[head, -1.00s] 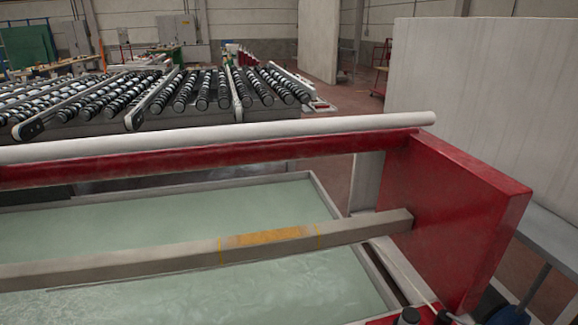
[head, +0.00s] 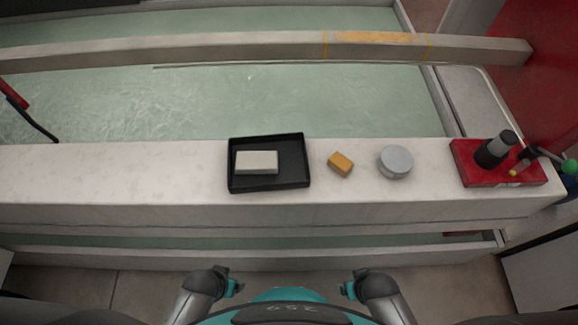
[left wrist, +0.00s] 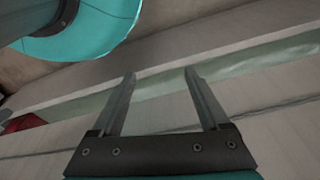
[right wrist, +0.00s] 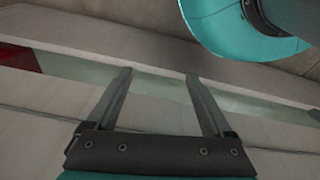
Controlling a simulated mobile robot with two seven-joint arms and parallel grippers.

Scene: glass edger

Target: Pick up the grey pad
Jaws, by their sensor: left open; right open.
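A light grey rectangular pad (head: 256,162) lies flat in a shallow black tray (head: 291,164) on the pale ledge, left of the tray's middle. My left gripper (head: 236,288) is in front of and below the ledge, apart from the pad. In the left wrist view its two fingers (left wrist: 160,82) are spread with nothing between them. My right gripper (head: 347,290) is also below the ledge, to the right. Its fingers (right wrist: 158,82) are spread and empty in the right wrist view. The pad shows in neither wrist view.
On the ledge (head: 110,172), right of the tray, are an ochre block (head: 340,163), a round grey tin (head: 395,162) and a red holder (head: 490,178) with a dark cylinder. A beam (head: 220,48) crosses behind, over greenish glass. The ledge's left part is clear.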

